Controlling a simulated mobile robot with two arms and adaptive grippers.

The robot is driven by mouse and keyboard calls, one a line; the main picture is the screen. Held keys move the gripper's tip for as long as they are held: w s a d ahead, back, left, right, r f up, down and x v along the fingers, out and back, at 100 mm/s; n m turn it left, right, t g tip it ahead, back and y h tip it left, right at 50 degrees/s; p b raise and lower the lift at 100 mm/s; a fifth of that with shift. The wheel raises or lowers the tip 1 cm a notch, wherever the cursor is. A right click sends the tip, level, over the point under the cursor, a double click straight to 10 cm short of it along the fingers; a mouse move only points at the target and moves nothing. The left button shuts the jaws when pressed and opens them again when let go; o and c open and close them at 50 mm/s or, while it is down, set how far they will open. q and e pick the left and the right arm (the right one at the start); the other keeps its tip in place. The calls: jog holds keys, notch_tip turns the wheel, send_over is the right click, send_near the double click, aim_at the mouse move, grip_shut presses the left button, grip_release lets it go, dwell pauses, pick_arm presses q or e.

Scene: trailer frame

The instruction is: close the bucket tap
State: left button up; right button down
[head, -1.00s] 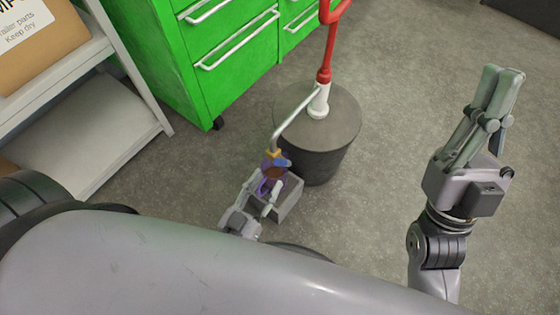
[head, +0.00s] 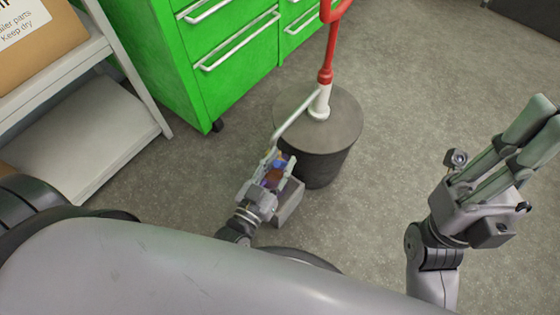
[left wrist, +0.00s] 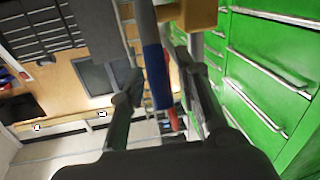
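The grey bucket (head: 318,135) stands on the floor with a red and white upright on its lid. A thin pale spout (head: 296,115) runs from it down to the left, towards the tap (head: 277,168), which is mostly hidden by my left gripper (head: 280,160). Blue and reddish-brown parts of the tap show between the fingers. In the left wrist view, the blue handle (left wrist: 157,76) with a red end lies between the two fingers, with visible gaps, beside a brass-coloured block (left wrist: 198,14). My left gripper looks open around the handle. My right gripper (head: 545,118) is empty, its fingers apart, over bare floor.
A green drawer cabinet (head: 190,70) stands behind, and a shelf (head: 85,135) with a cardboard box (head: 35,40) is at the left. The floor at the right is clear.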

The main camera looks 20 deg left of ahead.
pick_arm(q)
grip_shut()
dwell(0.6)
